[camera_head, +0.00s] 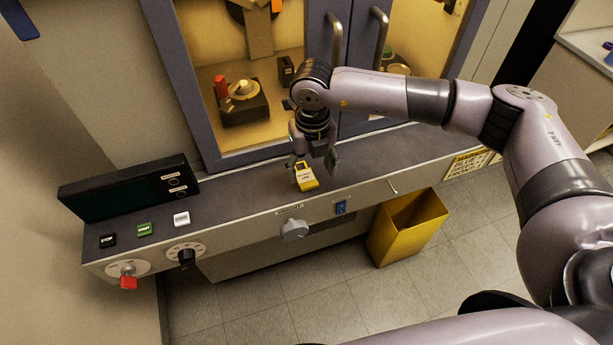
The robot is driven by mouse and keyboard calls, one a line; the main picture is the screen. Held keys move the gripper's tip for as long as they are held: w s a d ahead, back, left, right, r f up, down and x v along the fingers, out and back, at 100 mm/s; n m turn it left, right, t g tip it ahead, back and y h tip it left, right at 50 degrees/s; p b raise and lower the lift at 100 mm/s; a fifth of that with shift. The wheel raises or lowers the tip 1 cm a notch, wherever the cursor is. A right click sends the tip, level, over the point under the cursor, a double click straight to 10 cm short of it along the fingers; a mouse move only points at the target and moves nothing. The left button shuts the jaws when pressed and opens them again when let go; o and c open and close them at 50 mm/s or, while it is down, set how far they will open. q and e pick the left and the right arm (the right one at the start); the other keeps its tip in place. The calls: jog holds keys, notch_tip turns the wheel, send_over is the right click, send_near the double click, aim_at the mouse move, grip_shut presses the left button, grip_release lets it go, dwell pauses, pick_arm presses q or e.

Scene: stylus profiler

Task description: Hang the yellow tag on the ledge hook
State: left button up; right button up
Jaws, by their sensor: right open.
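The yellow tag (307,180) with a white label rests on the dark ledge (238,196) near its front edge. My right gripper (314,160) points down just above and behind it, with its fingers apart. The left finger is close to the tag's top; I cannot tell whether they touch. A small pale hook (393,187) is on the ledge's front face, to the right of the tag, with nothing hanging on it. My left gripper is not in view.
Cabinet doors with upright handles (378,38) stand close behind my right arm. A dark display box (130,186) and buttons (145,229) are on the ledge's left. A knob (294,229) protrudes from its front. A yellow bin (407,228) stands on the floor below the hook.

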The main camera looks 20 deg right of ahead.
aim_at(310, 186)
jog(key=f, duration=0.1)
jog(key=f+p, duration=0.1)
jog(key=f, duration=0.1)
jog(key=shift+s+a+f+p, duration=0.2)
jog(key=shift+s+f+p, duration=0.05)
jog(key=shift+f+p, duration=0.05)
jog(key=shift+f, duration=0.5)
jog(key=c, duration=0.9)
jog(key=shift+r, duration=0.1)
notch_tip(310, 186, up, 20)
jog(key=b, duration=0.4)
